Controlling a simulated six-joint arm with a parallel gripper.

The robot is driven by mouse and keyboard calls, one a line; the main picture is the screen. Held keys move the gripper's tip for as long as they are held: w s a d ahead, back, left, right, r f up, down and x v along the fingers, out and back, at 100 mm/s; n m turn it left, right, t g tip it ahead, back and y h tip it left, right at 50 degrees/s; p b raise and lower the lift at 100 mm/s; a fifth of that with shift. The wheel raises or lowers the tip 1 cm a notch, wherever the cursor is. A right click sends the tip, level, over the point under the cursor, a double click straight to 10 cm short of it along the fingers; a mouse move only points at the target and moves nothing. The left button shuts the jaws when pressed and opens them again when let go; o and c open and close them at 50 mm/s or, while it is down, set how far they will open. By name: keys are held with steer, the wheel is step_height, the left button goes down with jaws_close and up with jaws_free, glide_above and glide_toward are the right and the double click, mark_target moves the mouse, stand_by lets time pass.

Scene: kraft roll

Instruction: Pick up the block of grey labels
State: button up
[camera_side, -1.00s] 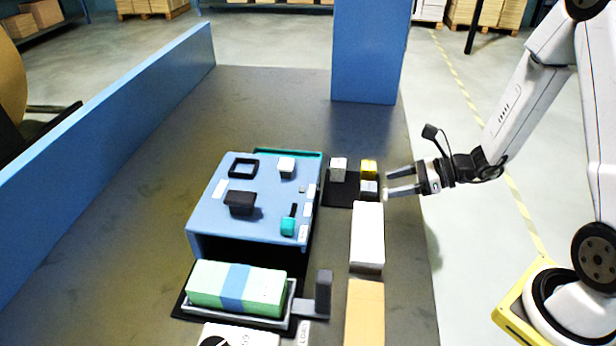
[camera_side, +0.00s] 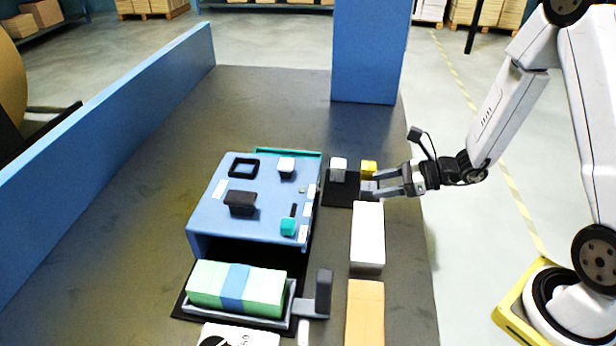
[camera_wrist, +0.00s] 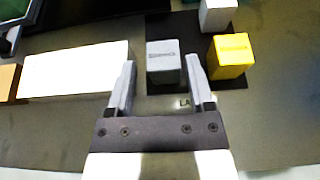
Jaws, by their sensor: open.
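The block of grey labels (camera_wrist: 164,58) stands on a black mat (camera_wrist: 190,28) in the wrist view, with dark print on its top. My gripper (camera_wrist: 160,66) is open, one finger on either side of the block's near part, with a gap visible to the left finger. Whether the right finger touches it, I cannot tell. In the side view my gripper (camera_side: 371,183) reaches in from the right at the mat's edge, and its fingers largely hide the grey block.
A yellow block (camera_wrist: 230,56) stands close beside my right finger. A paler block (camera_wrist: 217,14) stands farther back on the mat. A long white block (camera_side: 367,236) and a tan block (camera_side: 364,311) lie nearby. A blue cabinet (camera_side: 255,215) with an open drawer stands left.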

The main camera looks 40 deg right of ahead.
mark_target(366, 186)
steer(key=shift+x, duration=2.5)
steer(key=shift+d+r, duration=0.1)
jaws_close()
steer(key=shift+r, duration=0.1)
steer(key=shift+w+r, duration=0.1)
steer(key=shift+r, duration=4.8)
steer(key=shift+r, duration=0.15)
